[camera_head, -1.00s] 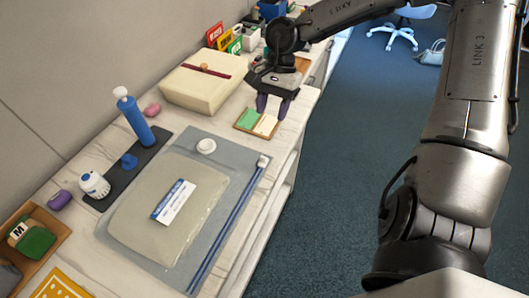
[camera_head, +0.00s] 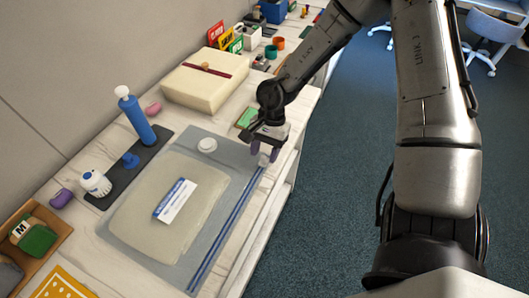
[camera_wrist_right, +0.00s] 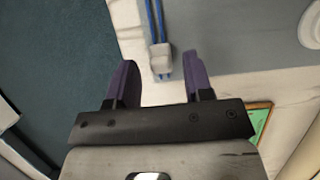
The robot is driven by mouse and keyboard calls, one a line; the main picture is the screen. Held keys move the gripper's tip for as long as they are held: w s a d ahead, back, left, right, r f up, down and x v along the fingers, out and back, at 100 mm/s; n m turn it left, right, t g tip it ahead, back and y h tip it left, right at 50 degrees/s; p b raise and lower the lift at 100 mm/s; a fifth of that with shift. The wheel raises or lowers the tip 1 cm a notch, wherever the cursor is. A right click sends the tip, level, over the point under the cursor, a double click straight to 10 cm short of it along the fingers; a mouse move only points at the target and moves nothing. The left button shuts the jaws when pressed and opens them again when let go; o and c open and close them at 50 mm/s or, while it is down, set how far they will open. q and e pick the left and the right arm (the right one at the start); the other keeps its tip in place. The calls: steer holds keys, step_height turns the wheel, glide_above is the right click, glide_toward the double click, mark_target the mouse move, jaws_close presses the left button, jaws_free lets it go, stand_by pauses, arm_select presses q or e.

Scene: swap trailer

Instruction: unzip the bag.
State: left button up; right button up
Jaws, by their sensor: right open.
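The bag (camera_head: 225,165) is a flat grey translucent pouch lying on the counter, with a beige folded item and a white-and-blue label (camera_head: 175,201) inside or on it. A blue double zip track (camera_head: 228,228) runs along its right edge. The pale slider (camera_head: 264,160) sits at the track's far end; in the right wrist view the slider (camera_wrist_right: 161,59) lies between the two purple fingers. My right gripper (camera_head: 264,154) is open over the slider, one finger on each side, with gaps to both. Whether the fingers reach down to its height is unclear. My left gripper is not in view.
A round white valve (camera_head: 207,145) is on the bag. A cream box (camera_head: 204,84) is behind. The counter's right edge is close to the zip.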

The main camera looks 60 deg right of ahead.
steer(key=shift+a+f, duration=0.15)
steer(key=shift+f, duration=0.25)
steer(key=shift+c, duration=0.5)
jaws_close()
